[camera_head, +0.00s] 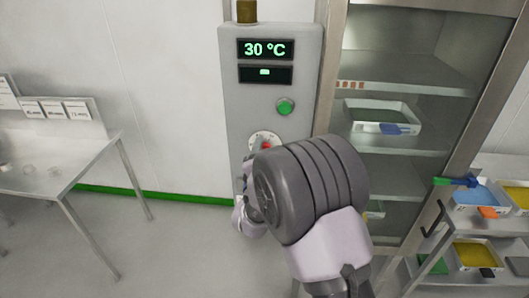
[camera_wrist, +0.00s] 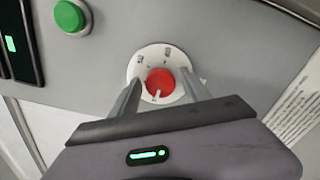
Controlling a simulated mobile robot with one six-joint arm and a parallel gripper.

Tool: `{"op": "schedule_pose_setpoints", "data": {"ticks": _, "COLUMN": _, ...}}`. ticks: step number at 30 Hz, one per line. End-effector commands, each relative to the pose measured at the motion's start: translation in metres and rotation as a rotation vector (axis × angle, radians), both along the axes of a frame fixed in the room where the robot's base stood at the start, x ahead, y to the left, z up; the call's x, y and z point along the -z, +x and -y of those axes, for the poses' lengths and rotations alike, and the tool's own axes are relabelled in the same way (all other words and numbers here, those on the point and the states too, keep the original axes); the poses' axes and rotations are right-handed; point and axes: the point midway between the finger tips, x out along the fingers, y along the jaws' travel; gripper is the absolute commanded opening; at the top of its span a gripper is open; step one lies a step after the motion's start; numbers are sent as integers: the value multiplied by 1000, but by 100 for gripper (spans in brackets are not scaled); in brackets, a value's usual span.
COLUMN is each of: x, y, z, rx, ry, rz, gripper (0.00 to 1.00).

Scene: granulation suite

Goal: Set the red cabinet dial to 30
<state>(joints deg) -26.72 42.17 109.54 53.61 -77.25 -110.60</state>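The red dial (camera_wrist: 160,82) sits on a white round scale plate (camera_wrist: 176,57) on the grey cabinet panel. In the head view the dial (camera_head: 266,146) is partly hidden by my arm. The display (camera_head: 265,49) above reads 30 °C. A second, smaller display (camera_head: 265,74) below it shows a small green mark. In the wrist view my gripper (camera_wrist: 160,95) has its two fingers apart, one on each side of the dial. I cannot tell whether they touch it. The scale's markings are too small to read.
A green button (camera_head: 285,106) is above the dial; it also shows in the wrist view (camera_wrist: 70,17). A glass-fronted cabinet with shelves and a tray (camera_head: 382,117) stands to the right. A metal table (camera_head: 60,165) is at left, with clear floor between.

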Motion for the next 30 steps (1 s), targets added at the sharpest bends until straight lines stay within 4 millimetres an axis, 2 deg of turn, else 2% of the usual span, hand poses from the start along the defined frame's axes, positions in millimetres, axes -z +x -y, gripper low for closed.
{"op": "schedule_pose_setpoints", "data": {"ticks": 9, "x": 0, "y": 0, "z": 0, "rx": 0, "ry": 1, "rz": 0, "gripper": 61}}
{"op": "schedule_pose_setpoints", "data": {"ticks": 13, "x": 0, "y": -13, "z": -1, "rx": -1, "ry": 2, "rz": -3, "gripper": 61}}
{"op": "schedule_pose_setpoints", "data": {"ticks": 17, "x": -1, "y": -47, "z": -3, "rx": -4, "ry": -1, "rz": -2, "gripper": 61}}
{"op": "schedule_pose_setpoints", "data": {"ticks": 24, "x": 0, "y": -126, "z": -6, "rx": -4, "ry": -1, "rz": -2, "gripper": 61}}
{"op": "schedule_pose_setpoints", "data": {"ticks": 27, "x": 0, "y": -150, "z": -6, "rx": -3, "ry": -2, "rz": -1, "gripper": 61}}
{"op": "schedule_pose_setpoints", "data": {"ticks": 30, "x": 0, "y": -166, "z": -7, "rx": -2, "ry": 0, "rz": -1, "gripper": 61}}
